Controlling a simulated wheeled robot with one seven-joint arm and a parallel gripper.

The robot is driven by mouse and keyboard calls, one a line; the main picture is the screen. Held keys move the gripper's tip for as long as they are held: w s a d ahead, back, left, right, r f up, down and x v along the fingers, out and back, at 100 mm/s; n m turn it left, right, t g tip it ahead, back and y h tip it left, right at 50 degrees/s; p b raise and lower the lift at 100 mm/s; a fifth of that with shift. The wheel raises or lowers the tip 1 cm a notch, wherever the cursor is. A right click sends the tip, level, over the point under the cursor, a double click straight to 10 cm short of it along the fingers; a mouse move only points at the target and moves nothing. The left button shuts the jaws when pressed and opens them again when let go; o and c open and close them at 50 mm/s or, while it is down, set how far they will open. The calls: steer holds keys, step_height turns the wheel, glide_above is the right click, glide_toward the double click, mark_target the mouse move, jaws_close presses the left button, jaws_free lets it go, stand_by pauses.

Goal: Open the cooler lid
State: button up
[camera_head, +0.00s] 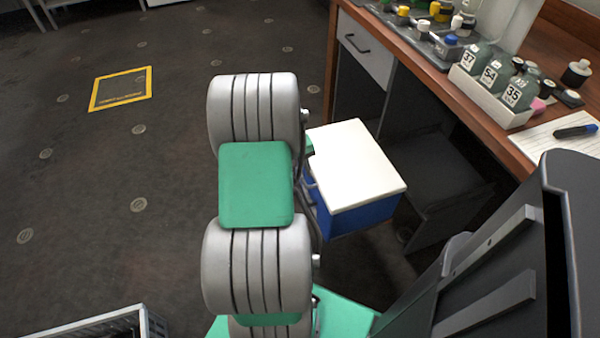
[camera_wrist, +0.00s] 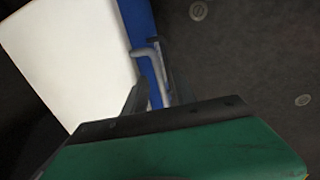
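The cooler is a blue box (camera_head: 362,216) with a flat white lid (camera_head: 352,162), standing on the floor beside the desk. The lid lies flat and closed on the box. In the wrist view, the lid (camera_wrist: 65,55) fills the upper left, with a strip of the blue body (camera_wrist: 138,22) beside it. A grey bent handle (camera_wrist: 150,58) sticks out from the blue side. My gripper (camera_wrist: 153,90) is at this handle, with dark fingers close around or beside it. Whether they touch it is unclear. In the head view, my arm hides the gripper.
A wooden desk (camera_head: 455,92) with a drawer stands right of the cooler, carrying labelled bottles in a white tray (camera_head: 490,100). A grey crate (camera_head: 100,325) is at the lower left. The carpet left of my arm is open, with a yellow-framed floor marking (camera_head: 121,89).

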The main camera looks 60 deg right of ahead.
jaws_close()
steer(key=shift+r, duration=0.1)
stand_by(1.2)
